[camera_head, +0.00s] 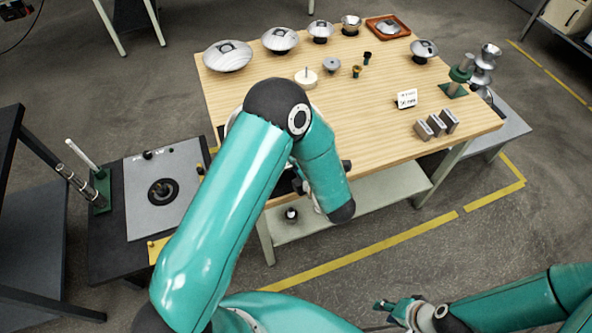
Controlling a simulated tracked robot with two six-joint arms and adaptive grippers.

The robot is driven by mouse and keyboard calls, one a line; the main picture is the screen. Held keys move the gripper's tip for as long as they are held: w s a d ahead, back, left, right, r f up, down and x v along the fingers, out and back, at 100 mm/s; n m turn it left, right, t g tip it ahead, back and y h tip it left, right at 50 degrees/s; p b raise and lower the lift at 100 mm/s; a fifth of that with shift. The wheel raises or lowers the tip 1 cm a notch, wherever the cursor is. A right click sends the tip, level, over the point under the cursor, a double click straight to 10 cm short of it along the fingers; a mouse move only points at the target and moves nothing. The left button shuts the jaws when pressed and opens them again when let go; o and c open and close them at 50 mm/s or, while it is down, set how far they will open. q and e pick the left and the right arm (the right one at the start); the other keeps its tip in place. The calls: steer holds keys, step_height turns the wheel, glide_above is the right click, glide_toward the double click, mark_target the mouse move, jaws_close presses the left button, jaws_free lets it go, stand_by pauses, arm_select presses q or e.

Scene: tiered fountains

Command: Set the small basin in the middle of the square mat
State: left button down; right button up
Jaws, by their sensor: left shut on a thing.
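My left arm crosses the middle of the view and covers the near left part of the wooden table. My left gripper (299,186) shows only as dark parts beside the wrist, low at the table's near edge. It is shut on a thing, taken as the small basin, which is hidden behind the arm. A dark edge (220,132) left of the elbow may be the square mat; most of it is hidden. A pale curved rim (233,121) shows beside it. My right gripper (386,305) is at the bottom, away from the table; its finger opening is unclear.
Several metal bowls, including a wide one (228,56), line the far edge of the table (340,100). A brown tray (372,26) holds a dish. Grey blocks (436,124) and a small sign (406,98) stand right. The table's centre right is clear.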

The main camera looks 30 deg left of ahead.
arm_select(q)
steer(key=shift+f, duration=1.9)
steer(key=c, duration=1.1)
jaws_free()
steer(key=shift+d, duration=0.15)
